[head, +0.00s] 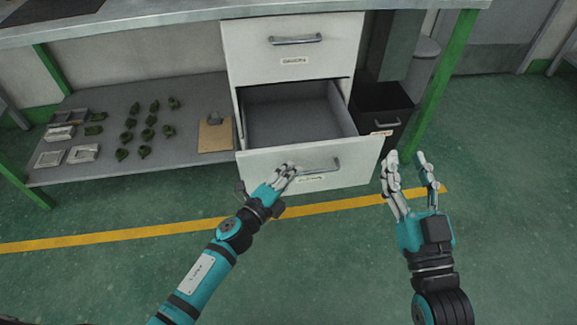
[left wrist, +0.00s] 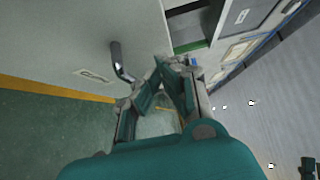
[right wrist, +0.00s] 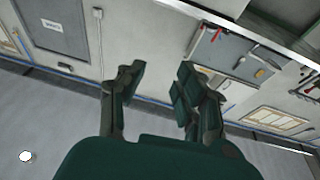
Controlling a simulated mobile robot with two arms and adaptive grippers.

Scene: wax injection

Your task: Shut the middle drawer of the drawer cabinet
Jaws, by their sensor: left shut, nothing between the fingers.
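The white drawer cabinet (head: 291,48) stands under the table, its top drawer shut. Its middle drawer (head: 297,115) is pulled out, with an empty grey inside. The drawer's front panel (head: 362,160) has a metal bar handle and a label; the handle (left wrist: 121,62) also shows in the left wrist view. My left gripper (head: 288,171) is shut and empty at the front panel, left of the handle; whether it touches is unclear. My right gripper (head: 406,158) is open and empty, right of the drawer front. The right wrist view (right wrist: 160,72) shows its fingers apart.
A lower shelf (head: 185,120) at left holds several green parts, pale frames and a clipboard (head: 215,134). The green floor in front is clear, crossed by a yellow line.

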